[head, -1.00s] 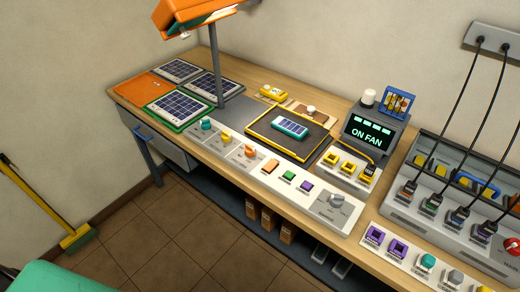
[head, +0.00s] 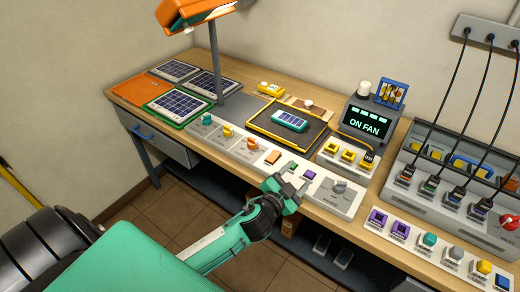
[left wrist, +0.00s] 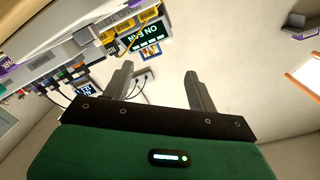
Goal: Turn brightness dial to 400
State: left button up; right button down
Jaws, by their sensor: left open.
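A white control panel (head: 240,150) runs along the bench front. It carries a teal knob (head: 206,120), a yellow knob (head: 227,132), an orange knob (head: 252,144) and a larger grey dial (head: 339,186) at its right end. The labels are too small to read, so I cannot tell which is the brightness dial. My left gripper (head: 284,188) is open and empty, near the panel's front edge, left of the grey dial. Its spread fingers also show in the left wrist view (left wrist: 158,78), with nothing between them. My right gripper is not in view.
An orange lamp (head: 195,14) on a grey post overhangs the bench. A solar panel (head: 290,121) lies on a dark mat. Cables hang to the sockets at right. Clear floor (head: 150,215) lies in front.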

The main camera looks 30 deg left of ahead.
pick_arm(q)
jog(key=d+r+m+g+h, duration=0.1)
jog(key=d+r+m+h, duration=0.45)
jog(key=r+m, duration=0.2)
jog(key=d+r+m+h, duration=0.4)
jog(key=r+m+h, duration=0.2)
jog(key=r+h, duration=0.15)
jog(key=m+g+y, duration=0.6)
jog(key=g+y, duration=0.7)
jog(key=y, duration=0.5)
send_near(253, 141)
jog(key=p+x, duration=0.3)
jog(key=x, duration=0.5)
jog(key=shift+p+x, duration=0.35)
jog(key=shift+x, duration=0.5)
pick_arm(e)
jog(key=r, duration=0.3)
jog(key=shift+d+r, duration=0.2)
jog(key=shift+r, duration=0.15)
